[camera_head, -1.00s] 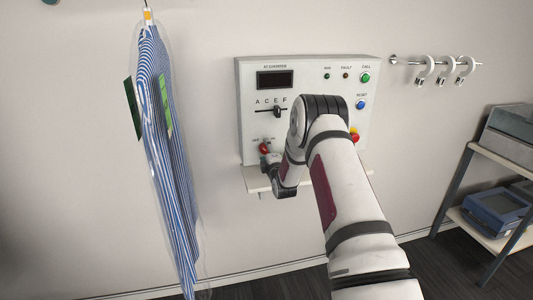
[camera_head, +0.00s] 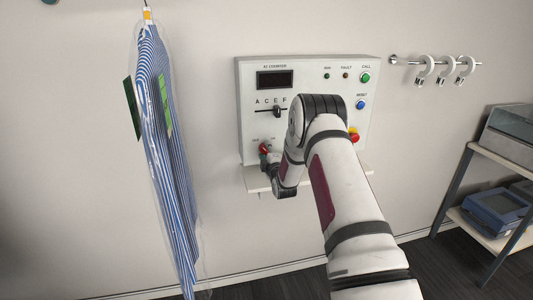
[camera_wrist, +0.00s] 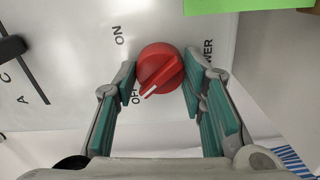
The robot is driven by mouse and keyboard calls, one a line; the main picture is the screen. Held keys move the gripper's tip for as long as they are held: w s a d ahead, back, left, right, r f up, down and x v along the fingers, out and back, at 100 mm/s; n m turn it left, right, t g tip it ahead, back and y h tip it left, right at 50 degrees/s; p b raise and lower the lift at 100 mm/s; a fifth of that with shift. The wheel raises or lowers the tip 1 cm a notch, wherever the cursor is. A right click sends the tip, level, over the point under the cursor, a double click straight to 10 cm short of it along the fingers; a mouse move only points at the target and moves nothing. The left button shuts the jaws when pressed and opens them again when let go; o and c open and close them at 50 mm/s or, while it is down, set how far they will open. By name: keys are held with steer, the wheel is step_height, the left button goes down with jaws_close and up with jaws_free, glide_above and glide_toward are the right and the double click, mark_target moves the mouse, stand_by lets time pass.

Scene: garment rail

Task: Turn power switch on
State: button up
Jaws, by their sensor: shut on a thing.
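The power switch is a round red knob with a raised grip (camera_wrist: 160,68) in the wrist view. The white mark on its grip points down-left, close to the OFF label. The ON label lies up-left of the knob. My gripper (camera_wrist: 161,74) has one green-padded finger on each side of the knob and is shut on it. In the head view the red knob (camera_head: 264,148) shows at the lower left of the white control panel (camera_head: 321,72), with my gripper's tip at it. My arm hides part of the panel's lower middle.
The panel also carries a slider (camera_head: 277,111), a green button (camera_head: 365,78), a blue button (camera_head: 360,104) and a red-and-yellow button (camera_head: 353,136). A bagged striped shirt (camera_head: 168,150) hangs at left. A rail with hooks (camera_head: 443,63) and a shelf (camera_head: 485,152) are at right.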

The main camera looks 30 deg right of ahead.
steer(key=shift+m+b, duration=0.8)
steer(key=shift+m, duration=7.4)
steer(key=o, duration=1.2)
steer(key=shift+c, duration=0.2)
steer(key=v, duration=1.2)
